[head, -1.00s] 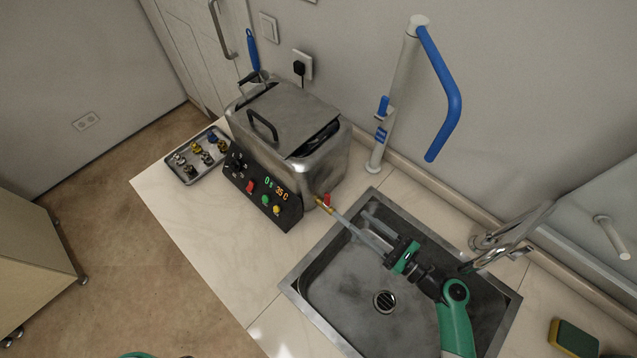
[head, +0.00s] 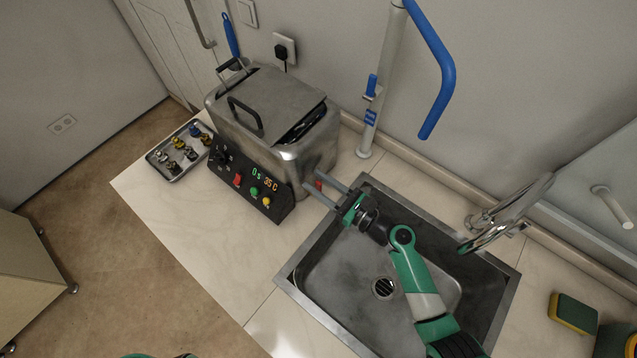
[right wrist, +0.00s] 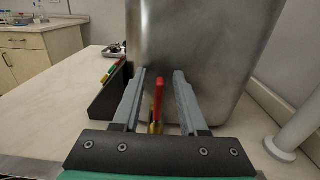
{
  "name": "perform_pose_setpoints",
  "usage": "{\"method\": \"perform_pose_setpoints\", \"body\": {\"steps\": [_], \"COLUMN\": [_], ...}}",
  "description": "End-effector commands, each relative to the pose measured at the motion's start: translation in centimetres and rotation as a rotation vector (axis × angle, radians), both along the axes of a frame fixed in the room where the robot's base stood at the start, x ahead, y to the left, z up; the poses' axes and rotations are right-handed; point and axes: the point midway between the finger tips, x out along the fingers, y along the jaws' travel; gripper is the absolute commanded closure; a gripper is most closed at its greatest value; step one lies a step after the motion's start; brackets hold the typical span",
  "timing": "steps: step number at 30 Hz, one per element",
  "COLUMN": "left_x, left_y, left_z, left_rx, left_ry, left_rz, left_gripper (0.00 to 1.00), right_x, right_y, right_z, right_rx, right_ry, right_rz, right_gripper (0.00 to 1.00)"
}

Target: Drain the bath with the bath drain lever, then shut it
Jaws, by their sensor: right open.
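The bath (head: 275,125) is a steel box with a lid and a black control panel; its side fills the right wrist view (right wrist: 205,55). The drain lever (head: 319,185) is a small red handle low on the bath's sink-facing side. In the right wrist view the red lever (right wrist: 158,95) stands upright above a brass valve (right wrist: 156,126). My right gripper (head: 315,179) is open, with one finger on each side of the lever and gaps visible. The valve's lower part is hidden behind the gripper body. My left gripper is out of view.
The sink (head: 335,285) with its drain lies below my right arm. A chrome faucet (head: 500,220) stands behind it. A tray (head: 170,168) of small parts lies left; a sponge (head: 573,312) lies right.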

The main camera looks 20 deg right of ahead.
Motion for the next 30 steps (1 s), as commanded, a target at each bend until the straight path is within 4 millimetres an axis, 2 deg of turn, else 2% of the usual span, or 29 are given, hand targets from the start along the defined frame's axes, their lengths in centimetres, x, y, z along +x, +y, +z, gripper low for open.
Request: {"method": "perform_pose_setpoints", "body": {"steps": [6, 13, 30], "left_x": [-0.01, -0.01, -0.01], "left_y": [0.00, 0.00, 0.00], "left_z": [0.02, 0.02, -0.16], "left_rx": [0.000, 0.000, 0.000], "left_ry": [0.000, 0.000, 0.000], "left_rz": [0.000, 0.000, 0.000], "left_gripper": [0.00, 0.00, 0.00], "right_x": [0.04, 0.01, -0.10], "right_y": [0.02, 0.02, 0.23], "right_z": [0.03, 0.02, -0.04], "right_rx": [0.000, 0.000, -0.034], "right_ry": [0.000, 0.000, -0.017], "right_rz": [0.000, 0.000, 0.000], "right_gripper": [0.57, 0.99, 1.00]}}
